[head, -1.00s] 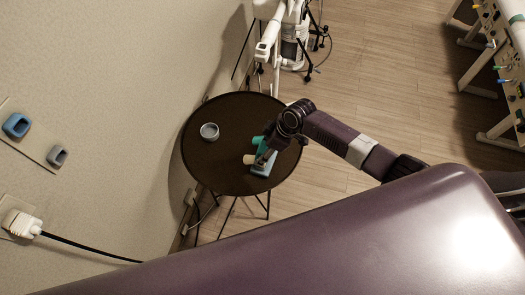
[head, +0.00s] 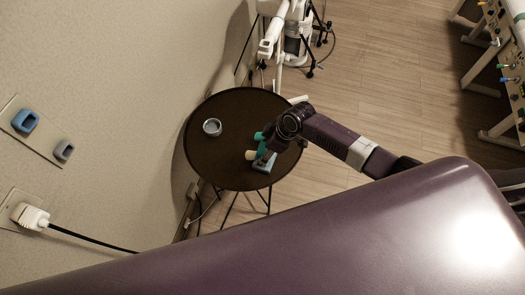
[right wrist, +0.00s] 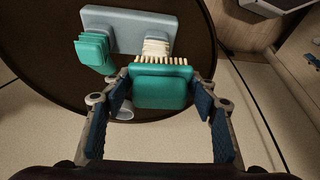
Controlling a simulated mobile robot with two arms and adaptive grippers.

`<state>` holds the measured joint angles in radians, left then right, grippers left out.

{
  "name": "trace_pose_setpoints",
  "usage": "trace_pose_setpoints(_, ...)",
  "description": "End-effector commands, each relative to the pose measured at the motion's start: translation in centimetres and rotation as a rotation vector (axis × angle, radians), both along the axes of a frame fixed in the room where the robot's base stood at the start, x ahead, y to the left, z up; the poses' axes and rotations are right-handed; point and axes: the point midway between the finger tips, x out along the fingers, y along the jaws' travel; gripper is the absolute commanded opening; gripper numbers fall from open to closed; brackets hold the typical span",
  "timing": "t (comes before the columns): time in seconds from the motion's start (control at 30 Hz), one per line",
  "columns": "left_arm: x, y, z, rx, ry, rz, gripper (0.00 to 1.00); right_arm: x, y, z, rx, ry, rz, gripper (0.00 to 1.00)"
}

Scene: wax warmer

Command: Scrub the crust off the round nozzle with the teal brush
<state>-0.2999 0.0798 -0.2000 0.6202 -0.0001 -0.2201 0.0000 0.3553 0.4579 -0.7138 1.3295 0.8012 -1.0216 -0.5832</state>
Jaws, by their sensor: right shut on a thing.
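The teal brush (right wrist: 160,87) is held between the fingers of my right gripper (right wrist: 160,100); the gripper also shows in the head view (head: 268,155). Its cream bristles (right wrist: 165,60) point at a pale, layered round nozzle (right wrist: 157,46) and meet or overlap its lower edge; contact is hard to confirm. The nozzle stands on a grey-blue base (right wrist: 128,30), which also shows in the head view (head: 265,166). A second teal piece (right wrist: 93,52) sits at the base's left end. The crust is not clearly distinguishable from the nozzle. My left gripper is not in view.
The base rests on a round dark table (head: 215,165). A small grey cup (head: 212,127) stands on the table's left part, with bare tabletop around it. The wall, with a plug (head: 30,216) and cable, is close at the left. A white stand (head: 270,40) is behind the table.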

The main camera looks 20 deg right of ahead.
Motion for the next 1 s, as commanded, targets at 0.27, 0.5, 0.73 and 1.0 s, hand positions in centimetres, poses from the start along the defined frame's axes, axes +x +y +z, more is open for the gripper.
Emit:
trace_pose_setpoints(0.27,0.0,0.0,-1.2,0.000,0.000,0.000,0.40,1.6,-1.3,-0.1,-0.001,-0.001,-0.002,0.19)
trace_pose_setpoints(0.5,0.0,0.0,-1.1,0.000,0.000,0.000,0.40,1.6,-1.4,0.0,-0.001,0.000,0.000,0.19)
trace_pose_setpoints(0.73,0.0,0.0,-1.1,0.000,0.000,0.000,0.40,1.5,-1.3,0.0,-0.001,-0.001,0.000,0.19)
trace_pose_setpoints(1.0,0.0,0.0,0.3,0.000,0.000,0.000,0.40,0.2,-0.2,0.2,0.000,0.002,0.002,0.19)
